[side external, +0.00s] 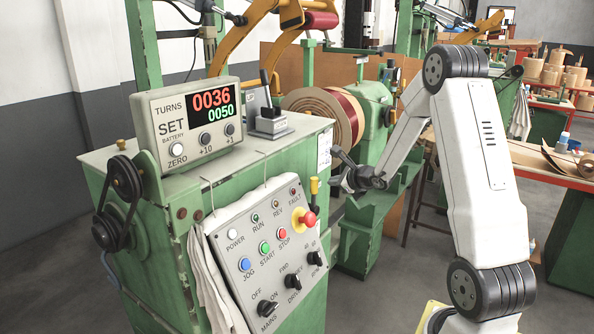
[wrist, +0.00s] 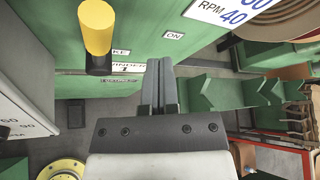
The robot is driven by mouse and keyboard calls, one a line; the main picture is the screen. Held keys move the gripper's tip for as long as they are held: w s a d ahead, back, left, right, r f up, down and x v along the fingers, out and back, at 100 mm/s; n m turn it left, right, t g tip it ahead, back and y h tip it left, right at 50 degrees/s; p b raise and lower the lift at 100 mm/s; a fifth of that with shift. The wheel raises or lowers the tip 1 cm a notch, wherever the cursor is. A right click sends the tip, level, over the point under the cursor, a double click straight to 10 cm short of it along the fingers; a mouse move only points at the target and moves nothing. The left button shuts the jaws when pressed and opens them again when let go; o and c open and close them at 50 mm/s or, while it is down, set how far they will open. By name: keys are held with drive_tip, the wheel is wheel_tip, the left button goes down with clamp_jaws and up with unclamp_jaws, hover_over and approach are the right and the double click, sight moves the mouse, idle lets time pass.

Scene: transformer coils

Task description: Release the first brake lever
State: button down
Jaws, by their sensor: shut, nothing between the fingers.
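The brake lever (wrist: 97,32) shows in the wrist view as a yellow cylindrical knob with a dark tip, at the upper left. It stands in front of a green panel with labels ending "KE", reading "ON", and "WINDER 1". In the side view the yellow lever (side external: 314,187) stands upright at the right edge of the green cabinet (side external: 150,205). My gripper (wrist: 159,65) is shut and empty, its fingers close together to the right of the knob and apart from it. In the side view my gripper (side external: 336,172) is just right of the lever.
The control panel (side external: 265,250) with a red stop button (side external: 307,218) is left of my gripper. A turns counter (side external: 190,118) reads 0036 over 0050. A wound coil (side external: 325,115) is behind. In the wrist view, green notched brackets (wrist: 225,92) lie right of the fingers.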

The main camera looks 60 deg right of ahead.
drive_tip(key=s+a, duration=0.4)
drive_tip(key=s, duration=0.3)
drive_tip(key=shift+s+a, duration=0.2)
drive_tip(key=shift+s, duration=0.05)
idle(0.4)
drive_tip(key=w+a+r+n+g+y, duration=0.25)
drive_tip(key=a+n+y, duration=0.25)
drive_tip(key=a+n, duration=0.6)
drive_tip(key=s+a+f+n+g, duration=0.3)
drive_tip(key=s+a+n, duration=0.1)
drive_tip(key=a+n, duration=0.4)
drive_tip(key=s+a+f+n+g+h, duration=0.1)
drive_tip(key=s+a+f+n+g, duration=0.2)
drive_tip(key=a+n, duration=0.6)
drive_tip(key=s+n+g, duration=0.1)
drive_tip(key=n, duration=0.3)
drive_tip(key=shift+n, duration=0.3)
